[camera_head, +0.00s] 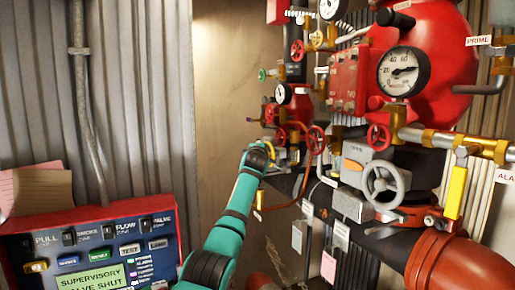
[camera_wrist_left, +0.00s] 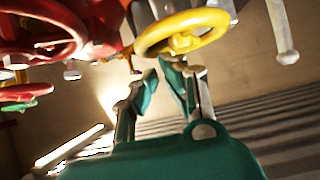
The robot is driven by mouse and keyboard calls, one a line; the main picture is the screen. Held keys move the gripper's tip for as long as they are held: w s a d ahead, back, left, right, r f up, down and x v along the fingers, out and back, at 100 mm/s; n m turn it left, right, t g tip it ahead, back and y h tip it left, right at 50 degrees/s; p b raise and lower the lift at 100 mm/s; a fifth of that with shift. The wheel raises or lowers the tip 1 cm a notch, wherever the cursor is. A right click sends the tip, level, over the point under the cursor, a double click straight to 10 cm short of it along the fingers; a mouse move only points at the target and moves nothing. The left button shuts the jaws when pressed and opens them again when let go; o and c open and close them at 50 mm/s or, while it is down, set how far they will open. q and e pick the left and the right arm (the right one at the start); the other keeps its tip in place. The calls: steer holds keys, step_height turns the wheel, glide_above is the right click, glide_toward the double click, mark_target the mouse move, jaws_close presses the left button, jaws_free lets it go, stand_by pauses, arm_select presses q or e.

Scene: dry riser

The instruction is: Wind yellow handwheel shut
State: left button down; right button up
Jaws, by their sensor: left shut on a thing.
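The yellow handwheel (camera_wrist_left: 208,37) is at the top middle of the left wrist view, on a red and metal fitting. In the head view only a small yellow arc of it (camera_head: 271,150) shows beside the end of my left arm. My left gripper (camera_wrist_left: 160,72) is at the near edge of the handwheel rim, its two teal fingers on either side, shut on the rim. The exact contact at the fingertips is hard to make out. In the head view my left arm hides the gripper. My right gripper is in neither view.
Red handwheels (camera_head: 317,139) and a second red one (camera_head: 379,137) sit close by on the pipework. A grey handwheel (camera_head: 386,184) is nearer on the right. An orange hose (camera_head: 303,183) hangs beside my arm. A control panel (camera_head: 92,250) stands at the lower left.

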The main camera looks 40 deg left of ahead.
arm_select(q)
step_height(320, 180, up, 6)
steer(key=p, duration=0.5)
steer(key=d+f+b, duration=0.1)
steer(key=f+b, duration=0.1)
steer(key=b, duration=0.2)
steer(key=s+d+f+b, duration=0.1)
steer(key=f+b, duration=0.1)
steer(key=b, duration=0.2)
steer(key=d+f+b, duration=0.1)
steer(key=f+b, duration=0.2)
steer(key=b, duration=0.1)
steer(key=shift+s+d+b, duration=0.2)
steer(key=shift+b, duration=0.1)
steer(key=shift+s+d+f, duration=0.15)
steer(key=shift+d+f, duration=0.1)
steer(key=shift+f, duration=0.25)
steer(key=shift+s+d+f, duration=0.1)
steer(key=shift+d+f, duration=0.15)
steer(key=shift+f, duration=0.25)
